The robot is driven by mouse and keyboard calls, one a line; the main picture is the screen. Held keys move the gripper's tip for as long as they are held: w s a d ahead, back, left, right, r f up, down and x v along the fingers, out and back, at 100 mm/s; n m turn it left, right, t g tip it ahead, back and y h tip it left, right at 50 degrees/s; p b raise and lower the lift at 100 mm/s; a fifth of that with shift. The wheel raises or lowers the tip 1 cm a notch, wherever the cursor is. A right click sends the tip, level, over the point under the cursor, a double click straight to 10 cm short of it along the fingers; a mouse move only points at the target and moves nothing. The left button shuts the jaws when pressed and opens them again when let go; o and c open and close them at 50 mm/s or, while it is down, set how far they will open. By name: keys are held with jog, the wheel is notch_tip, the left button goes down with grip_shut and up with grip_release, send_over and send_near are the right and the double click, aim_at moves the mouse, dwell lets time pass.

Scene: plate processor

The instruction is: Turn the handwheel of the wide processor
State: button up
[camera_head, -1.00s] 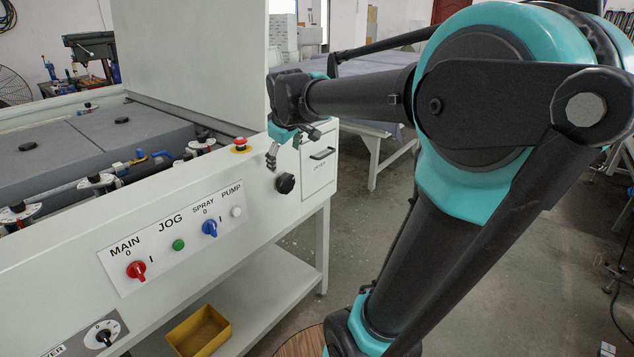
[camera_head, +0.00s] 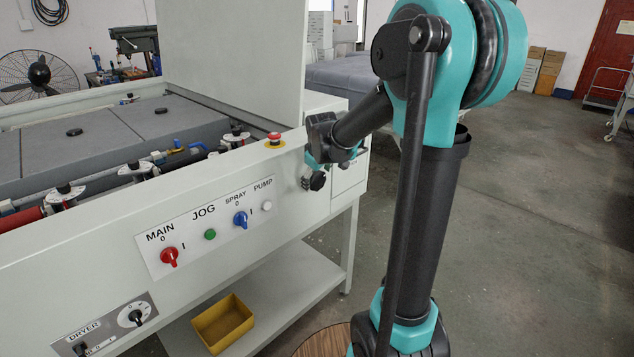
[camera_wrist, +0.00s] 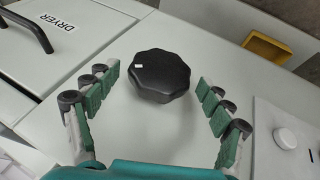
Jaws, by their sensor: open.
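The wide processor (camera_head: 110,230) is a long white machine on the left of the head view. Its handwheel is a small black lobed knob (camera_wrist: 160,72) on the front face. In the head view the handwheel (camera_head: 317,181) shows just below my gripper (camera_head: 308,178). In the wrist view my gripper (camera_wrist: 160,100) is open, with one green-padded finger on each side of the handwheel. Clear gaps show between the pads and the knob, so nothing is held. The knob has a small white mark on its top face.
The control panel (camera_head: 205,228) with MAIN, JOG, SPRAY and PUMP controls lies left of the handwheel. A red emergency button (camera_head: 275,137) sits above. A yellow bin (camera_head: 223,322) stands on the lower shelf. A drawer with a black handle (camera_wrist: 28,22) is close by.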

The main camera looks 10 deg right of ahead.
jog(key=shift+x, duration=1.45)
jog(key=shift+c, duration=0.5)
jog(key=c, duration=1.1)
jog(key=shift+g+y, duration=0.3)
jog(key=m+g+y, duration=0.1)
jog(key=g+y, duration=0.1)
jog(key=y, duration=0.1)
jog(key=shift+w+d+g+y, duration=0.1)
jog(key=shift+g+y, duration=0.2)
jog(key=m+g+y, duration=0.1)
jog(key=g+y, duration=0.1)
jog(key=y, duration=0.2)
jog(key=shift+g, duration=0.3)
